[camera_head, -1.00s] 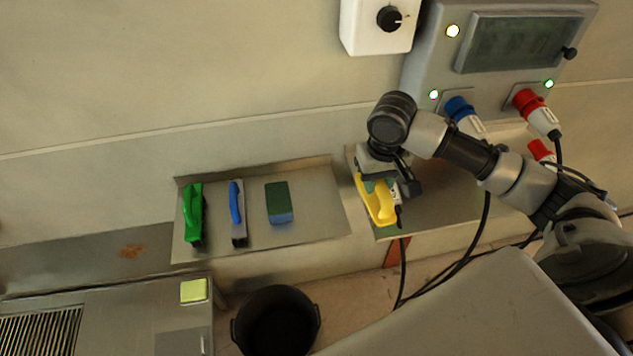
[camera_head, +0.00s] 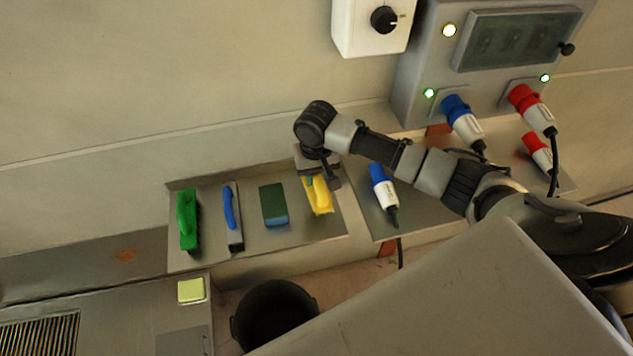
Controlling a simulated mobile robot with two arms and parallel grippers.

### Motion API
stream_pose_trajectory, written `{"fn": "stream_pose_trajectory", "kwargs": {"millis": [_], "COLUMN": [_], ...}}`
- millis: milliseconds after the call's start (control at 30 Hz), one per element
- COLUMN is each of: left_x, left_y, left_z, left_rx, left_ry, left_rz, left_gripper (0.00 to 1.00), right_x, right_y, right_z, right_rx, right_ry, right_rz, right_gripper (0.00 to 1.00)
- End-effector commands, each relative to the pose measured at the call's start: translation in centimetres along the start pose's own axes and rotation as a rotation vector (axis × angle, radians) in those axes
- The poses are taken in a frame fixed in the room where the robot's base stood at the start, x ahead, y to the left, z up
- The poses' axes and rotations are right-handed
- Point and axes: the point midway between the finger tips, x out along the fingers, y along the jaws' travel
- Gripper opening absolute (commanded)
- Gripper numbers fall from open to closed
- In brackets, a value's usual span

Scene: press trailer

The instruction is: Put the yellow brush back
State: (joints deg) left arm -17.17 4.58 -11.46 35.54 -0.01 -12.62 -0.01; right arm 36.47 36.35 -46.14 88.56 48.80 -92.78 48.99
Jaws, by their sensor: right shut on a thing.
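The yellow brush (camera_head: 320,197) is at the right end of the left metal tray (camera_head: 300,233), to the right of the green and blue sponge. My right gripper (camera_head: 318,176) is shut on it from above and behind. The gripper and wrist hide its far end. I cannot tell whether the brush touches the tray. My left gripper is not in view.
The tray also holds a green brush (camera_head: 188,220), a blue-handled tool (camera_head: 232,217) and the sponge (camera_head: 273,204). A blue plug (camera_head: 383,188) lies on the right shelf. A black bucket (camera_head: 273,318) stands below. Plugs and a control box (camera_head: 425,62) are at upper right.

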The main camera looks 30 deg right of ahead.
Motion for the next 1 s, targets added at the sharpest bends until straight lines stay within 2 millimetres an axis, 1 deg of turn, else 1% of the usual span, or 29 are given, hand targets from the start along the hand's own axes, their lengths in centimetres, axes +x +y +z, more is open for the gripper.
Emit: {"fn": "stream_pose_trajectory", "kwargs": {"millis": [67, 200, 300, 700, 733, 800, 867, 1000], "left_x": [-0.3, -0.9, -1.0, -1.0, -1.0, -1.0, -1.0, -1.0], "left_y": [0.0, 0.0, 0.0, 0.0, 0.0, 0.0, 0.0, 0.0], "left_z": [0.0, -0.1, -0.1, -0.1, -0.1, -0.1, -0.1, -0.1], "left_rx": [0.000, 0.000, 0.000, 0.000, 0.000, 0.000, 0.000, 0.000], "left_ry": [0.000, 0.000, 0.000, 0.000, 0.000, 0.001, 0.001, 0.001], "left_rz": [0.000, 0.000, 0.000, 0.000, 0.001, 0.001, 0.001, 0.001], "left_gripper": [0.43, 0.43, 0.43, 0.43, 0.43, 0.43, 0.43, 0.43], "right_x": [0.6, 2.8, 3.7, 4.3, 4.3, 4.3, 4.3, 4.3], "right_y": [0.0, 0.0, 0.0, 0.0, 0.0, 0.0, 0.0, 0.0], "right_z": [0.0, 0.1, 0.1, 0.1, 0.1, 0.1, 0.1, 0.1], "right_rx": [0.001, 0.000, 0.000, 0.000, 0.000, 0.000, 0.000, 0.000], "right_ry": [-0.003, -0.005, -0.002, -0.001, -0.001, -0.001, -0.001, -0.001], "right_rz": [0.003, 0.002, 0.001, 0.001, 0.002, 0.002, 0.002, 0.001], "right_gripper": [0.08, 0.08, 0.08, 0.08, 0.32, 0.42, 0.52, 0.53]}}
